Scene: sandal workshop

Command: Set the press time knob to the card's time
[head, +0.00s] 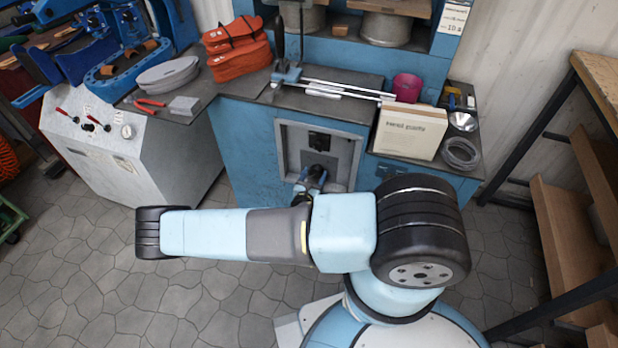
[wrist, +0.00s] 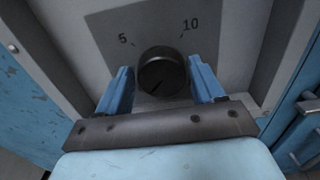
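The press time knob (wrist: 163,72) is round and black on a grey plate in the wrist view, with the labels 5 at its upper left and 10 at its upper right. A faint mark on it seems to point to the lower left. My gripper (wrist: 160,77) is open, one blue finger on each side of the knob, with a gap showing on both sides. In the head view my gripper (head: 311,180) is at the recessed panel in the blue press front. The card (head: 453,18) hangs at the top right; its bottom line reads 10 s.
The blue press (head: 246,142) carries a box (head: 410,133), a magenta cup (head: 407,87) and metal rods above the panel. A grey control cabinet (head: 140,150) stands left, and a wooden shelf rack (head: 565,215) right.

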